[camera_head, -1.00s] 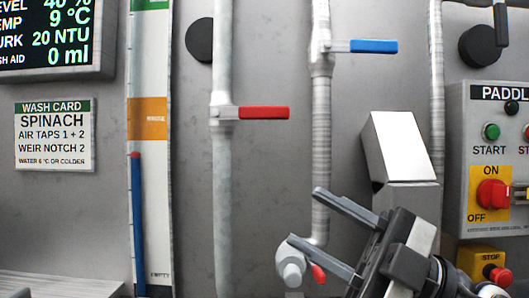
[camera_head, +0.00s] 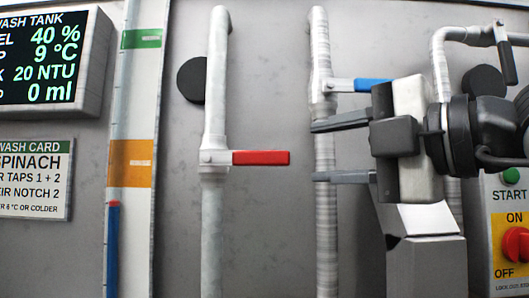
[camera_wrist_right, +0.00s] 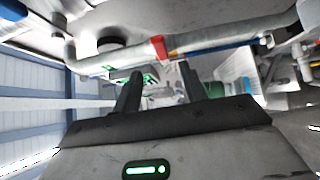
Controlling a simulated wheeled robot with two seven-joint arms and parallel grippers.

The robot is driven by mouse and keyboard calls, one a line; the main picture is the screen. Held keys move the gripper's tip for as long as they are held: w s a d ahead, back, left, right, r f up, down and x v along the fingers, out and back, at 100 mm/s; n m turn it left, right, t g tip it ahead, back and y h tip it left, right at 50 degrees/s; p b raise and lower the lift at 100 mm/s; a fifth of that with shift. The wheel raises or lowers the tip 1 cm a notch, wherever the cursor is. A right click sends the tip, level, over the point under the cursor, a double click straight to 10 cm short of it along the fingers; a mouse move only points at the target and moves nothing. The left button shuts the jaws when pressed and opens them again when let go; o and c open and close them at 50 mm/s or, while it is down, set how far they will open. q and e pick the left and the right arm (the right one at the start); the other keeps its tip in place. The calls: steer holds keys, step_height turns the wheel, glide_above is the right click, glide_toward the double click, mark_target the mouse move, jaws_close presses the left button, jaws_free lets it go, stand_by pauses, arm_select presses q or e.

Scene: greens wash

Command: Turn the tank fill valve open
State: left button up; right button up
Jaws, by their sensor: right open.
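A lever valve with a red handle (camera_head: 260,158) sits on the left grey pipe (camera_head: 214,90). Its handle points right, level, across the pipe. A second lever valve with a blue handle (camera_head: 372,85) sits higher on the right pipe (camera_head: 322,245), also level and partly behind my gripper. No label shows which one is the tank fill valve. My right gripper (camera_head: 316,152) is open and empty, fingers pointing left, one above the other. They overlap the right pipe in view, below the blue handle and right of the red one. Its fingers also show in the right wrist view (camera_wrist_right: 158,72). My left gripper is out of view.
A display (camera_head: 45,70) reads 40 %, 9 °C, 20 NTU and 0 ml. A level gauge (camera_head: 131,215) and a wash card (camera_head: 35,180) are at left. A panel with a red switch (camera_head: 515,245) is at right.

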mark_target(269, 157)
steer(key=p+x, duration=0.3)
steer(key=x, duration=0.8)
jaws_close()
